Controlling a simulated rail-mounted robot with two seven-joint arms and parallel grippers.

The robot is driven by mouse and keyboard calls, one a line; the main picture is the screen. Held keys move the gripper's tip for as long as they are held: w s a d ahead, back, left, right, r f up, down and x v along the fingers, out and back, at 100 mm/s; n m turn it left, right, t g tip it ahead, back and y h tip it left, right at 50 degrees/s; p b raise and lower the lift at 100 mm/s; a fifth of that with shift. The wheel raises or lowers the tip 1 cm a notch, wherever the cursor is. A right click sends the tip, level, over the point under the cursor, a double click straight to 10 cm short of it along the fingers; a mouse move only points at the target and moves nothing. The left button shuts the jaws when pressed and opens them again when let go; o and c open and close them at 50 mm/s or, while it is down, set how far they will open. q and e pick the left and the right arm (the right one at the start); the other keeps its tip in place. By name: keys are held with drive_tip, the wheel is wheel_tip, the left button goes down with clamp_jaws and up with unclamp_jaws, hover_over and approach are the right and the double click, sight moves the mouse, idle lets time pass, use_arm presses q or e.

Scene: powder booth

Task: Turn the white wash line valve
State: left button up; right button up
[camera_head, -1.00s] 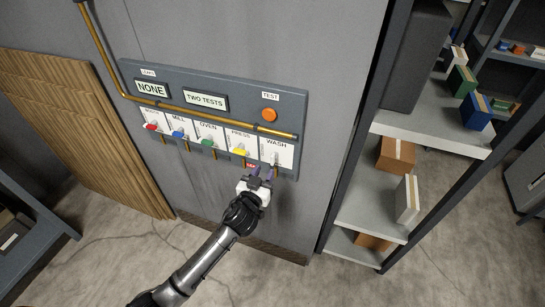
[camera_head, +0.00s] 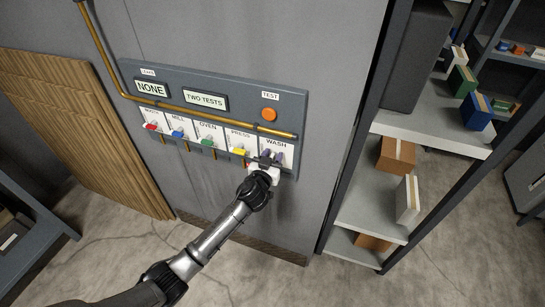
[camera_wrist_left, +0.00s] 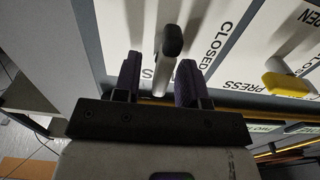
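The white wash line valve is at the right end of the panel (camera_head: 296,105), under the WASH label. In the head view my left gripper (camera_head: 271,158) is in front of it and hides most of its handle. In the left wrist view the handle (camera_wrist_left: 171,42) stands between the two dark purple fingers (camera_wrist_left: 160,80) of my left gripper. Its end looks dark in shade and its lower part pale. A gap shows on both sides, so the fingers look open around it and not closed on it. My right gripper is out of view.
The yellow PRESS valve (camera_head: 239,151) is just left of my gripper; it also shows in the left wrist view (camera_wrist_left: 287,85). Green, blue and red valves continue leftward. A brass pipe (camera_head: 200,109) crosses above them. An orange test button (camera_head: 269,114) is above. Shelving stands at right.

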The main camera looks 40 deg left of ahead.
use_arm(q)
drive_tip(key=c, duration=0.6)
clamp_jaws()
drive_tip(key=m, duration=0.4)
drive_tip(key=shift+w+d+m+p, duration=0.15)
drive_tip(key=shift+d+m+p, duration=0.15)
drive_tip(key=shift+d+p, duration=0.1)
drive_tip(key=m, duration=0.4)
drive_tip(key=f+m+p, duration=0.1)
drive_tip(key=m, duration=0.4)
drive_tip(key=d+m, duration=0.1)
drive_tip(key=m, duration=0.3)
drive_tip(key=shift+w+f, duration=0.15)
drive_tip(key=shift+f, duration=0.25)
drive_tip(key=shift+m, duration=0.3)
